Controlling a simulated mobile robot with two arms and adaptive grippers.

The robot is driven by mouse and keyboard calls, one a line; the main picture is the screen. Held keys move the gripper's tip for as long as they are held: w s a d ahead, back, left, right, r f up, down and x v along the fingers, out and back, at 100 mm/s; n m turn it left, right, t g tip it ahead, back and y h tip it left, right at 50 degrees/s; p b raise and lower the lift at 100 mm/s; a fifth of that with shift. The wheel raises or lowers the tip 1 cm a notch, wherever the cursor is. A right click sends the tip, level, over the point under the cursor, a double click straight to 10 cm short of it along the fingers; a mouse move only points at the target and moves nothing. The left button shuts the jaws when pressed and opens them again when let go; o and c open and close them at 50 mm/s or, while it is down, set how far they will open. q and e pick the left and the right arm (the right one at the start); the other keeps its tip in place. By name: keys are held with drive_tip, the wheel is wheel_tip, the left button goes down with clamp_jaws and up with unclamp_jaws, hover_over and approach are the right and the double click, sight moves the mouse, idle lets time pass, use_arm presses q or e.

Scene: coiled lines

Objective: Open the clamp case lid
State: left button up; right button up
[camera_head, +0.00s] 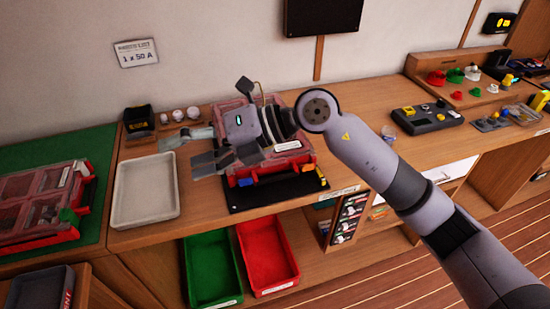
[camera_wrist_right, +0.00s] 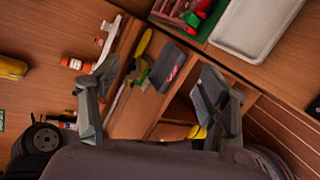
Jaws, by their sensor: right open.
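A red case with a clear lid (camera_head: 289,146) sits on a black mat (camera_head: 247,203) in the middle of the bench. Its lid looks shut, and a blue and an orange piece show along its front edge. My right arm crosses above it and hides much of its middle and left. My right gripper (camera_head: 188,150) is open and empty, left of this case, with its fingers pointing left. In the wrist view the open fingers (camera_wrist_right: 152,103) have nothing between them. A similar red case (camera_head: 45,203) lies on the green mat at the left. I cannot tell which one is the clamp case.
A white tray (camera_head: 146,190) lies left of my gripper. A black box (camera_head: 138,121) and small white knobs stand behind it. Green (camera_head: 212,268) and red (camera_head: 266,254) bins sit below the bench front. A dark device (camera_head: 427,116) stands right of my arm.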

drive_tip(key=w+d+f+t+h, duration=0.2)
drive_tip(key=w+d+f+h, duration=0.1)
drive_tip(key=w+d+h, duration=0.15)
drive_tip(key=m+t+h, duration=0.2)
drive_tip(key=t+h, duration=0.2)
drive_tip(key=h, duration=0.4)
approach(274, 161)
drive_tip(key=p+x, duration=0.4)
drive_tip(key=x, duration=0.4)
drive_tip(key=shift+w+f, duration=0.2)
drive_tip(key=shift+c, duration=0.4)
drive_tip(key=c, duration=1.6)
drive_tip(key=shift+a+r, duration=0.1)
drive_tip(key=shift+r, duration=0.05)
